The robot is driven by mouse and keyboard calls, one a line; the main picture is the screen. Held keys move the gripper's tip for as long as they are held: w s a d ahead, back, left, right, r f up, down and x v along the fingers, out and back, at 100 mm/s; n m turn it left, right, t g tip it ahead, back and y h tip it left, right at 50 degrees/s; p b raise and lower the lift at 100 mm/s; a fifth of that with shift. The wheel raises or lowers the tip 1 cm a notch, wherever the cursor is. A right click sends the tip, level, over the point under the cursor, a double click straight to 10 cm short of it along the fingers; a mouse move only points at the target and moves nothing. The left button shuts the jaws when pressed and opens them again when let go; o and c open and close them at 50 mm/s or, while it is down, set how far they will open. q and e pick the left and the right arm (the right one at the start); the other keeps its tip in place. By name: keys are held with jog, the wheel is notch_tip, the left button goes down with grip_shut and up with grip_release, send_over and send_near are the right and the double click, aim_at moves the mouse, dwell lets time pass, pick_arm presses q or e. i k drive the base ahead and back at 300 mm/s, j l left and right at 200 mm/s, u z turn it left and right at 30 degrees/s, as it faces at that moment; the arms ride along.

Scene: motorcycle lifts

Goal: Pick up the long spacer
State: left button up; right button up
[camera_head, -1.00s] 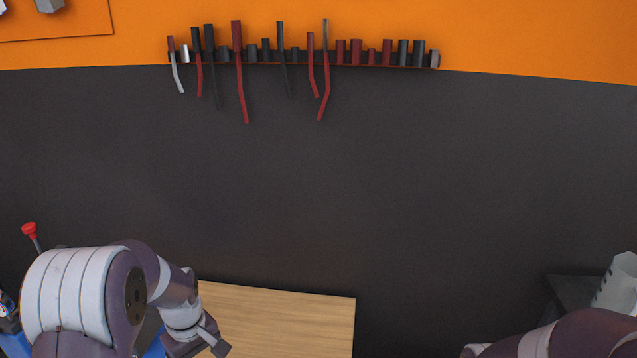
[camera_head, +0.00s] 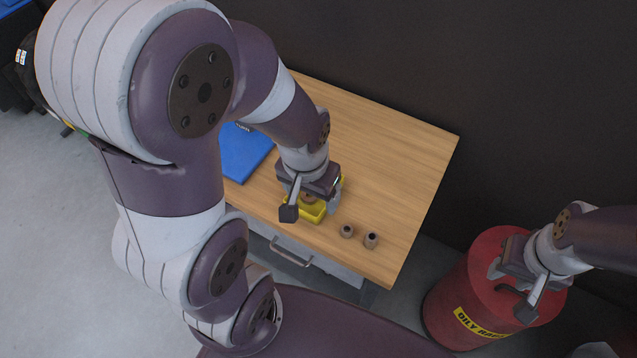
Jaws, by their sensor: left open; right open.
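Two small brown-grey hollow spacers stand upright near the front edge of the wooden table (camera_head: 400,170). The right one (camera_head: 371,240) looks a little longer than the left one (camera_head: 347,231). My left gripper (camera_head: 311,207) is open above a small yellow tray (camera_head: 317,213), to the left of both spacers and apart from them. A brownish piece shows in the tray between the fingers; the gripper hides much of it, so I cannot tell its length. My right gripper (camera_head: 511,289) is open and empty, in front of the red drum, well right of the table.
A blue case or board (camera_head: 245,155) lies on the table behind my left arm. A drawer handle (camera_head: 291,252) is on the table front. The red drum (camera_head: 470,287) labelled "OILY" stands right of the table. The tabletop's right part is clear.

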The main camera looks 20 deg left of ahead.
aim_at(370, 241)
jog(key=j+z, duration=0.7)
jog(key=z, duration=0.15)
jog(key=k+j+z, duration=0.15)
jog(key=j+z, duration=0.3)
jog(key=l, duration=0.1)
